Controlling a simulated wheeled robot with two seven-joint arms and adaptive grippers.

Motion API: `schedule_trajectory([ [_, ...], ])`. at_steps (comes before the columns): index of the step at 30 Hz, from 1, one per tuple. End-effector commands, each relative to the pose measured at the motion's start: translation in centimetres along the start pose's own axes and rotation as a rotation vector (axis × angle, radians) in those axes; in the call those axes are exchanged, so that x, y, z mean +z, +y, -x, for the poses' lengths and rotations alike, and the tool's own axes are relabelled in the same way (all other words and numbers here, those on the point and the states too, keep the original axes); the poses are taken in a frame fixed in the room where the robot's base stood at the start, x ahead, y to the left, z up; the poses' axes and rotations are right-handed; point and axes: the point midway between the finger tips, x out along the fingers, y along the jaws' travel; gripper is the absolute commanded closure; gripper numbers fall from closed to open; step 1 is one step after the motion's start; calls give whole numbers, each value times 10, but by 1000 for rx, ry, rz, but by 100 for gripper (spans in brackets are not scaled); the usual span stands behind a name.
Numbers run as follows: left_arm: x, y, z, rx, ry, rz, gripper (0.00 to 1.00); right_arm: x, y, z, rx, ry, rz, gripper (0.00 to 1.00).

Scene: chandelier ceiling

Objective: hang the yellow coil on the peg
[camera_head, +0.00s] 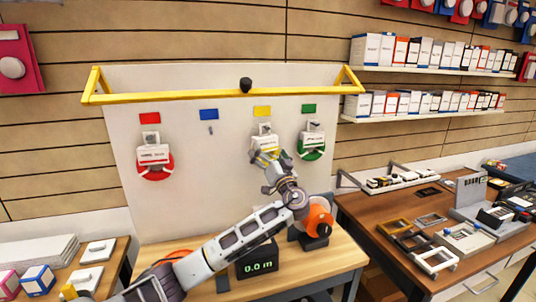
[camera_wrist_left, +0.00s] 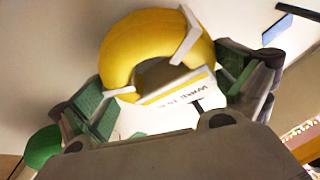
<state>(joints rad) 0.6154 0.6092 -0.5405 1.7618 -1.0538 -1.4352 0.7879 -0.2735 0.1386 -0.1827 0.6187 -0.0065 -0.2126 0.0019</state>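In the head view the yellow coil (camera_head: 262,159) is at the board below the yellow label (camera_head: 262,111), with a white card (camera_head: 265,143) above it. Its lower part is largely hidden by my left gripper (camera_head: 275,160). In the left wrist view the yellow coil (camera_wrist_left: 130,48) shows beyond and between the green-padded fingers of the left gripper (camera_wrist_left: 165,85), which are spread apart on either side. I cannot tell whether the pads touch it. A bare peg (camera_head: 210,130) shows below the blue label (camera_head: 209,114). My right gripper is not in view.
A red coil (camera_head: 155,172) and a green coil (camera_head: 312,154) hang on the board at either side. A yellow rail (camera_head: 200,95) juts out above. An orange reel (camera_head: 318,215) and a 0.0 m display (camera_head: 258,265) stand on the wooden table (camera_head: 345,262) below.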

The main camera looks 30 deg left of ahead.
Motion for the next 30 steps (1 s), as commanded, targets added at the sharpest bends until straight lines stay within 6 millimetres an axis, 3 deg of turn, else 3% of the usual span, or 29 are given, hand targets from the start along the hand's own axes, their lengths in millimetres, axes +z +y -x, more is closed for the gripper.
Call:
schedule_trajectory([
  [7,1,1,1,2,-2,-1,0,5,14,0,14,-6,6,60],
  [14,1,1,11,2,-1,-1,0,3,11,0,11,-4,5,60],
  [30,1,1,84,3,-2,1,0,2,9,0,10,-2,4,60],
])
